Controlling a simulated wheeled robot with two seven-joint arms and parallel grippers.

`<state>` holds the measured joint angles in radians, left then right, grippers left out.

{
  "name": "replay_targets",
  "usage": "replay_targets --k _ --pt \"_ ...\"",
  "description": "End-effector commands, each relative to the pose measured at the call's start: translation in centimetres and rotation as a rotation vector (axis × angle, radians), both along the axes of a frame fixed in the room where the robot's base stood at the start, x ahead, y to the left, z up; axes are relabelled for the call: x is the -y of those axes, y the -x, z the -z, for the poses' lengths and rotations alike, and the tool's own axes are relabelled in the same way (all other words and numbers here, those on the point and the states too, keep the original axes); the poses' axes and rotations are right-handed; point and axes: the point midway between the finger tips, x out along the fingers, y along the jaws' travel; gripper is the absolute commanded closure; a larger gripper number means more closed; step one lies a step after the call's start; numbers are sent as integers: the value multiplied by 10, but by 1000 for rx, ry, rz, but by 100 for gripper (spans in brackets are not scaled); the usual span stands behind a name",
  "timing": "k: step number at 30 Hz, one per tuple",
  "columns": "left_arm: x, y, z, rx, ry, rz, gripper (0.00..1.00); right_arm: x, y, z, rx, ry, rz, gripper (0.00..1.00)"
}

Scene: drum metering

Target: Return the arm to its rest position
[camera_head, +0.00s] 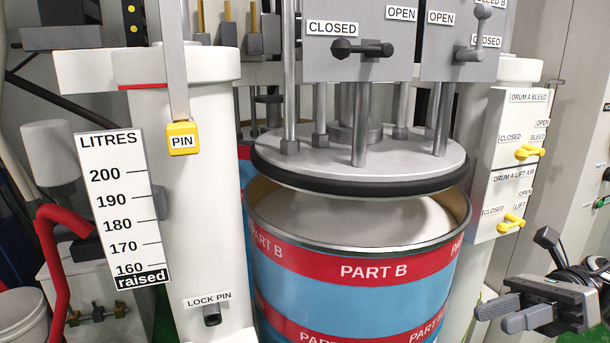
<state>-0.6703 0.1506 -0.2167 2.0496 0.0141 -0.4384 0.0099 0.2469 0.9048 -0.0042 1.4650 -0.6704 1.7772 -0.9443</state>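My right gripper (516,317) is at the lower right, with its arm coming in from the right edge. Its two grey fingers point left and stand a little apart, with nothing seen between them. It is in front and to the right of the blue and red PART B drum (365,290), apart from it. My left gripper is not in view.
A round plate with a black rim (360,183) hangs over the open drum. A white post with a yellow PIN tag (183,139) and a LITRES scale (124,205) stands left. Yellow valve handles (529,152) are on panels at right, above my gripper.

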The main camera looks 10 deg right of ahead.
Motion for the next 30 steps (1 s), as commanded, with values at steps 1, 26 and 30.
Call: replay_targets --k 1,26,30 --pt "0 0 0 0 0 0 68 -7 11 10 -24 1 -25 68" --pt "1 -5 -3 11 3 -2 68 166 -202 -37 -997 -1108 1197 68" --pt "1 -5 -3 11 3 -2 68 211 -204 -10 -1183 -1361 1350 68"
